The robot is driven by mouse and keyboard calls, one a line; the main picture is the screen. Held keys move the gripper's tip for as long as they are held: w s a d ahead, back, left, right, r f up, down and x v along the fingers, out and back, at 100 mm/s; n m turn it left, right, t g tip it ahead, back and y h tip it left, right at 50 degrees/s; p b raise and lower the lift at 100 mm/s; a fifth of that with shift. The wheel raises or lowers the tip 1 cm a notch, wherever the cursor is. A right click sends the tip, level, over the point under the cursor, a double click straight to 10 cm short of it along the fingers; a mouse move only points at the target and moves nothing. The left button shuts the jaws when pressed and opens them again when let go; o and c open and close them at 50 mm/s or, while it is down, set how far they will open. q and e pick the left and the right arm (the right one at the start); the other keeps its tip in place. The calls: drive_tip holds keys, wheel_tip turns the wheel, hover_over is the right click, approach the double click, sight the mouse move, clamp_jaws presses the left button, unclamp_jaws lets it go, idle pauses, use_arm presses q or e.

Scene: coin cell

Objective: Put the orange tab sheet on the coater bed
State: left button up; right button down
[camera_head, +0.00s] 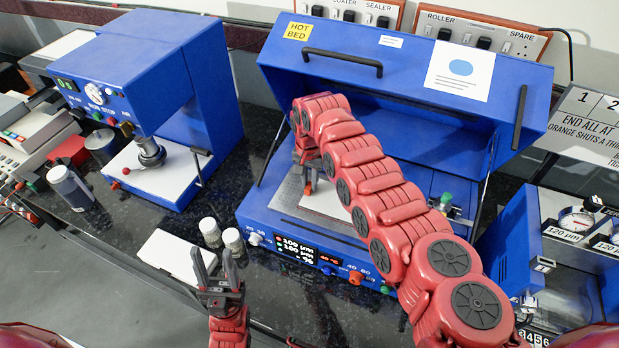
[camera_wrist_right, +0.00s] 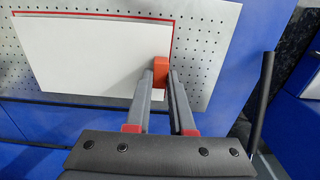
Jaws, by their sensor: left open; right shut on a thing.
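The white orange tab sheet (camera_wrist_right: 95,55) is over the perforated grey coater bed (camera_wrist_right: 205,60), inside the open blue coater. A red outline on the bed shows along the sheet's top and right edges. My right gripper (camera_wrist_right: 162,80) is shut on the sheet's orange tab (camera_wrist_right: 161,70). I cannot tell whether the sheet lies flat on the bed or just above it. In the head view my right arm hides much of the sheet (camera_head: 325,205) and bed (camera_head: 287,192). My left gripper (camera_head: 218,268) is open and empty, fingers up, in front of the counter.
The coater's blue lid (camera_head: 400,75) stands raised behind my right arm. A blue press (camera_head: 150,100) stands at the left. Two small jars (camera_head: 221,238) and a white pad (camera_head: 180,257) lie near the front edge. Gauges (camera_head: 578,222) stand at the right.

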drive_tip(key=shift+f, duration=0.15)
drive_tip(key=shift+f, duration=0.1)
drive_tip(key=shift+f, duration=0.15)
drive_tip(key=c, duration=0.8)
unclamp_jaws()
